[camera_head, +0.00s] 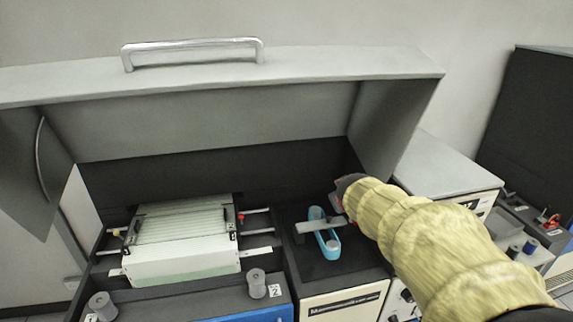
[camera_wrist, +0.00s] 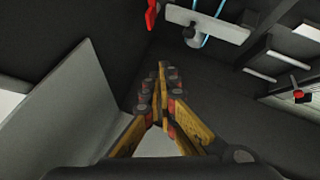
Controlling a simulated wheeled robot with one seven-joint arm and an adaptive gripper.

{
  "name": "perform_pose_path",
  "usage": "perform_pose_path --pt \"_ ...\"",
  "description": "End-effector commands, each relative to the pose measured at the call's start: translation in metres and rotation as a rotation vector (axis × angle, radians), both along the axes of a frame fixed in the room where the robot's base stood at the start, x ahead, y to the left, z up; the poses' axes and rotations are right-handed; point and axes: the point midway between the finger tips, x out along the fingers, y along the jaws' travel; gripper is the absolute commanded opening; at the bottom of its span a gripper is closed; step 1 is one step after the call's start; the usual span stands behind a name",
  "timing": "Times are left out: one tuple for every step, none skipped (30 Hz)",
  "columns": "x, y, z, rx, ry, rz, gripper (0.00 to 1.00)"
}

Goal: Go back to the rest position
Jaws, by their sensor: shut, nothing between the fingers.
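My gripper (camera_wrist: 161,76) is shut and empty in the wrist view, its yellow and black fingers together over a dark surface. In the head view my arm, in a pale yellow sleeve, reaches in from the right. The gripper there (camera_head: 339,203) is small and partly hidden by the sleeve, close to a grey bar on a blue oval part (camera_head: 331,246). The grey bar (camera_wrist: 207,24) also shows at the top of the wrist view, apart from the fingertips.
A raised grey lid (camera_head: 230,105) with a metal handle (camera_head: 192,48) stands over the open machine. A white card stack (camera_head: 182,266) lies in the left bay. Grey knobs (camera_head: 257,283) stand in front. More machines (camera_head: 450,168) stand at the right.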

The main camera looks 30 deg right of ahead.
Motion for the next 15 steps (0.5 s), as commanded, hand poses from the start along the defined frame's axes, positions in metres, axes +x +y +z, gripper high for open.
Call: perform_pose_path --pt "0.0 0.0 0.0 0.0 0.0 0.0 0.0" --pt "0.0 0.0 0.0 0.0 0.0 0.0 0.0" --pt "0.0 0.0 0.0 0.0 0.0 0.0 0.0" --pt "0.0 0.0 -0.001 0.0 0.001 0.0 0.0" --pt "-0.001 0.0 -0.001 0.001 0.003 -0.002 0.0" --pt "-0.003 0.0 -0.003 0.003 0.014 -0.006 0.0" --pt "-0.005 -0.001 -0.006 0.01 0.023 -0.013 0.0" --pt "-0.01 0.0 -0.011 0.021 0.039 -0.023 0.0" --pt "-0.018 0.001 -0.02 0.042 0.065 -0.041 0.0" --pt "-0.025 0.003 -0.029 0.061 0.087 -0.055 0.0" --pt "-0.034 0.007 -0.038 0.085 0.111 -0.073 0.0" --pt "-0.05 0.013 -0.048 0.12 0.144 -0.101 0.0" --pt "-0.063 0.02 -0.053 0.15 0.169 -0.122 0.0" --pt "-0.076 0.031 -0.058 0.181 0.193 -0.139 0.0" --pt "-0.092 0.049 -0.061 0.221 0.219 -0.152 0.0"
